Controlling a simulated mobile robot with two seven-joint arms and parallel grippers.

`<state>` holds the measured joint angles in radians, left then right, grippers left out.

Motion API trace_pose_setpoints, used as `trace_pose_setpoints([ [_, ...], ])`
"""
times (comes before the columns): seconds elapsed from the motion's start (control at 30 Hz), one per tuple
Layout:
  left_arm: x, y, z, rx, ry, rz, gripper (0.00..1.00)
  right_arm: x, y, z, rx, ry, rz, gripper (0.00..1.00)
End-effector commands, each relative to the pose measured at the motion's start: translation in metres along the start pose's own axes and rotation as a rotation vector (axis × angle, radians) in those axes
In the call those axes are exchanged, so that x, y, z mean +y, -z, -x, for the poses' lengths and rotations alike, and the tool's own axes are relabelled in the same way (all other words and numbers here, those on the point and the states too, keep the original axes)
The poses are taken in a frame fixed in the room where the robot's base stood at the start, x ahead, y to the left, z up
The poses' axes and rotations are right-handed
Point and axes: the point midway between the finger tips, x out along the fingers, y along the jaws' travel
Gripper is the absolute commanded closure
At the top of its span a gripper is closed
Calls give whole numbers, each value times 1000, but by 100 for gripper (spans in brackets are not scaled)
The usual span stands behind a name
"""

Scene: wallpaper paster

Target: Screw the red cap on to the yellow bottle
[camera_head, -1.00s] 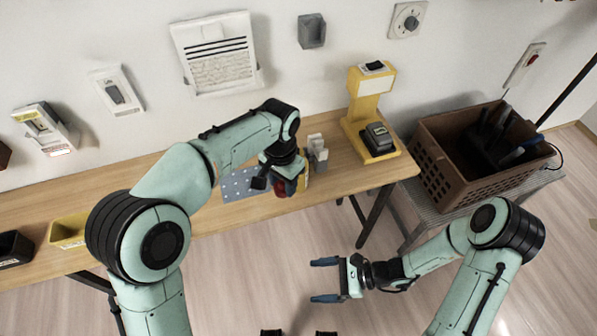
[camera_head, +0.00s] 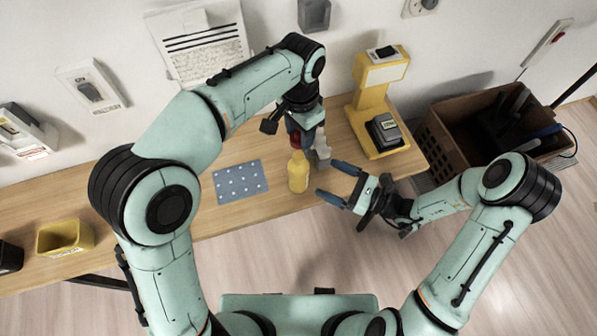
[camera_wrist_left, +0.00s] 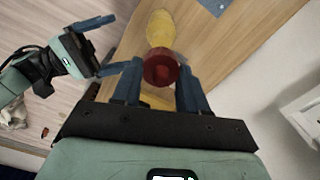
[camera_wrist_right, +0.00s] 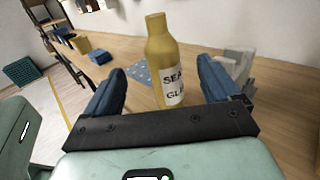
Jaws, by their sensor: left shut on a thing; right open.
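The yellow bottle (camera_head: 298,172) stands upright on the wooden table, right of the dotted blue mat; its neck looks bare. In the right wrist view the bottle (camera_wrist_right: 165,62) shows a label, between and beyond the fingers. My left gripper (camera_head: 296,138) is behind the bottle, above the table, shut on the red cap (camera_head: 295,139). In the left wrist view the cap (camera_wrist_left: 161,68) sits between the fingertips, with the bottle (camera_wrist_left: 160,30) beyond it. My right gripper (camera_head: 335,182) is open and empty, to the right of the bottle, fingers pointing toward it.
The dotted mat (camera_head: 241,183) lies left of the bottle. A grey-white object (camera_head: 321,148) stands close behind the bottle. A yellow stand (camera_head: 372,105) with a black device (camera_head: 384,131) is at the back right. A brown crate (camera_head: 440,143) is farther right, a yellow bin (camera_head: 65,237) far left.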

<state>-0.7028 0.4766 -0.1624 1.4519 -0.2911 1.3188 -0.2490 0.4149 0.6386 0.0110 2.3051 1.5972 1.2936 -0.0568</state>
Motion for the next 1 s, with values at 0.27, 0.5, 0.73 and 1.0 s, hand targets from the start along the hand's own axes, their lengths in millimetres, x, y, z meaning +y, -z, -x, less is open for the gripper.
trace_pose_setpoints([
  [0.27, 0, 0, 0, 0, 0, 1, 85, 1, 0, -20, -2, -5, 1, 11],
  [0.5, 0, 0, 0, 0, 0, 1, 85, 1, 0, -66, -1, -6, 0, 11],
  [0.73, 0, 0, 0, 0, 0, 1, 85, 1, 0, -103, -1, -4, 1, 11],
  [1.0, 0, 0, 0, 0, 0, 1, 85, 0, 0, -120, 0, -2, 1, 11],
])
